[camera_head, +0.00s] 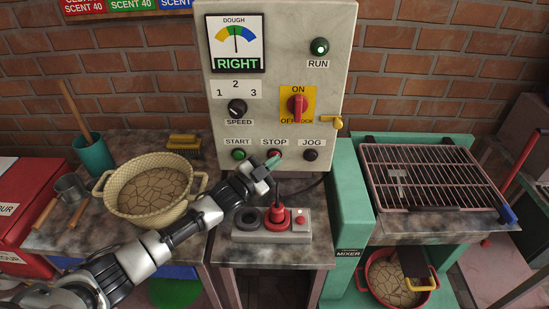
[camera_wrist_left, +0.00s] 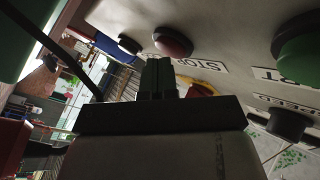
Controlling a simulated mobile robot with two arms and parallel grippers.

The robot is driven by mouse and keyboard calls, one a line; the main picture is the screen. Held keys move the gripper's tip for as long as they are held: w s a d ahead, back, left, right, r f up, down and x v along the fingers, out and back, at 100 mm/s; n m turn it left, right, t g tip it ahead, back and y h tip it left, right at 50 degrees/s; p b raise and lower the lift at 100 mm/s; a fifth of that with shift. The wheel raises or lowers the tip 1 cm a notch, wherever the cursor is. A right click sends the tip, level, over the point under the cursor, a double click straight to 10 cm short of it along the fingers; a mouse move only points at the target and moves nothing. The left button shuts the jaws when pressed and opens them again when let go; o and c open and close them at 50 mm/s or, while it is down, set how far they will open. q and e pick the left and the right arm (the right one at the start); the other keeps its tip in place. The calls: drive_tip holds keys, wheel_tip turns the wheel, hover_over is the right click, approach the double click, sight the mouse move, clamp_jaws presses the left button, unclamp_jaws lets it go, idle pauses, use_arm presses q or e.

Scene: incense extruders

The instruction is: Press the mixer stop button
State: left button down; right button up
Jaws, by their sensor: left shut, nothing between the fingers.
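The red stop button (camera_head: 274,153) sits under the STOP label on the grey control panel (camera_head: 215,110), between the green start button (camera_head: 238,155) and the black jog button (camera_head: 311,155). My left gripper (camera_head: 270,164) is shut and empty, with its tips just in front of and below the stop button, partly covering it. In the left wrist view the shut fingers (camera_wrist_left: 158,76) point toward the panel, and the red stop button (camera_wrist_left: 172,42) lies just beyond their tips. I cannot tell whether they touch it. My right gripper is not in view.
A dough basket (camera_head: 110,205) is at left, and a wire rack (camera_head: 425,175) is at right.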

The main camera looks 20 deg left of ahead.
use_arm(q)
drive_tip(key=shift+w, duration=0.15)
idle(0.4)
drive_tip(key=shift+s+d+p, duration=0.25)
drive_tip(key=shift+s+p, duration=0.35)
drive_tip(key=shift+s, duration=0.3)
drive_tip(key=s+p, duration=0.1)
drive_tip(key=s, duration=0.1)
drive_tip(key=s+d+p, duration=0.1)
drive_tip(key=s+p, duration=0.1)
drive_tip(key=shift+s+d, duration=0.15)
drive_tip(key=shift+s, duration=0.25)
idle(0.4)
